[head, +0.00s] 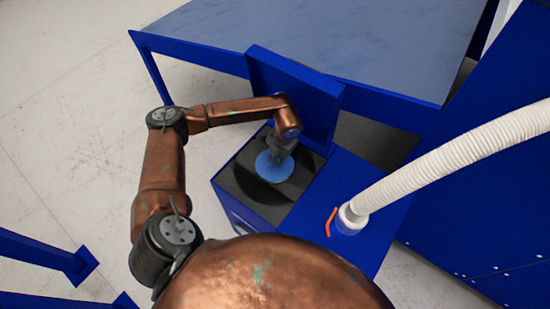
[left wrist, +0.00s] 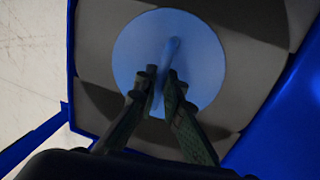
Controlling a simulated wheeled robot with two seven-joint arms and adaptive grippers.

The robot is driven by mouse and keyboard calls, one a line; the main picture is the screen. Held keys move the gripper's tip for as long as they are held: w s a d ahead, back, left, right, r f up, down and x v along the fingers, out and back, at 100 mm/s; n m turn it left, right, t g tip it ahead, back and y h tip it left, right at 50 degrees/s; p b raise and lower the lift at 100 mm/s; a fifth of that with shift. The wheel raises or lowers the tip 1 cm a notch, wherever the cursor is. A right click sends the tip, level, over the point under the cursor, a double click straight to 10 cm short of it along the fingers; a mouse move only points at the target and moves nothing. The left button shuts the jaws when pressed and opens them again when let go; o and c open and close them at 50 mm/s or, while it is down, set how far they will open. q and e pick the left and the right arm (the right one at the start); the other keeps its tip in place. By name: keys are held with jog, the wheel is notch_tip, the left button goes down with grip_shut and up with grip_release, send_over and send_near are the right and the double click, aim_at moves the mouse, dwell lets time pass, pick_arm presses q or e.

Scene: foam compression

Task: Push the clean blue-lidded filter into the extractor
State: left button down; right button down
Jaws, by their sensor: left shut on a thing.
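The blue-lidded filter (head: 274,167) shows as a round light-blue disc over the dark inside of the extractor (head: 235,215), a blue box. In the left wrist view the lid (left wrist: 205,50) has a raised ridge (left wrist: 170,52) across its middle. My left gripper (head: 277,153) comes down onto the lid from above, and in the left wrist view its two fingers (left wrist: 162,78) are shut on that ridge. The filter's body under the lid is hidden, and I cannot tell how deep it sits. My right gripper is not in view.
The extractor's blue lid panel (head: 300,95) stands open behind the opening. A white ribbed hose (head: 450,160) joins the box top on the right, beside an orange handle (head: 331,221). A large blue-framed table (head: 340,40) stands behind. Open floor (head: 70,130) lies to the left.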

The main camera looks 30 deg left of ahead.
pick_arm(q)
jog(key=shift+f+b, duration=0.3)
jog(key=shift+f, duration=0.25)
jog(key=shift+f, duration=0.3)
dwell(0.9)
jog(key=c, duration=2)
grip_release()
jog(key=shift+o, duration=0.2)
notch_tip(320, 180, up, 12)
jog(key=d, duration=0.2)
jog(key=shift+d, duration=0.2)
jog(key=shift+s+f, duration=0.1)
jog(key=shift+f, duration=0.05)
